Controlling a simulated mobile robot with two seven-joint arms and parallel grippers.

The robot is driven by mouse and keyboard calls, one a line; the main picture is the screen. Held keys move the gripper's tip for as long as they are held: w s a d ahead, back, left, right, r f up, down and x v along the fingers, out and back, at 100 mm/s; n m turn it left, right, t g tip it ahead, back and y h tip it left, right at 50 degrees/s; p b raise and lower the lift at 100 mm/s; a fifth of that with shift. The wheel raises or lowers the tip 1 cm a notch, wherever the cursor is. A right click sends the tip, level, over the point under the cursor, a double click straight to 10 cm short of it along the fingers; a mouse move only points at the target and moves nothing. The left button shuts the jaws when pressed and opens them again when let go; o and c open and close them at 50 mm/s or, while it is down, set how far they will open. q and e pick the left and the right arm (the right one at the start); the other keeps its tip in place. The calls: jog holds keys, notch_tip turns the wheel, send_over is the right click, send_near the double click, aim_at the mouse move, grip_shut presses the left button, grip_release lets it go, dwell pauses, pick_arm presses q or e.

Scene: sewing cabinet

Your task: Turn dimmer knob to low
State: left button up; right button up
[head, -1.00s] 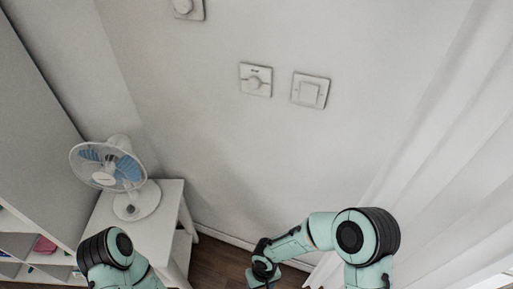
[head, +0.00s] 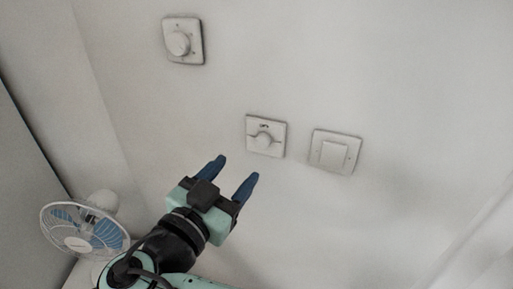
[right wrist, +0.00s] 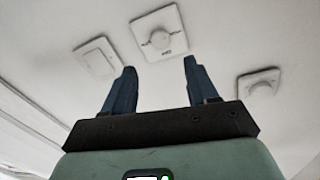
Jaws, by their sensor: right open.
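Two white wall plates carry round knobs, and I cannot tell for sure which is the dimmer. One knob plate (head: 265,136) is in the middle of the head view, with small markings above its knob and lines at its sides. The other knob plate (head: 183,41) is at the upper left, with dots around its knob. My right gripper (head: 237,167) is open and empty, its blue fingers apart, just below and left of the middle plate. In the right wrist view the middle plate (right wrist: 158,33) shows beyond the gap between the fingers (right wrist: 159,66). My left gripper is out of view.
A flat rocker switch (head: 335,152) is on the wall right of the middle plate. A white and blue fan (head: 85,231) stands at the lower left beside a grey cabinet side (head: 22,190). The wall between the plates is bare.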

aim_at(261, 142)
jog(key=p+x, duration=0.1)
jog(key=x, duration=0.8)
jog(key=shift+w, duration=0.3)
jog(key=c, duration=1.1)
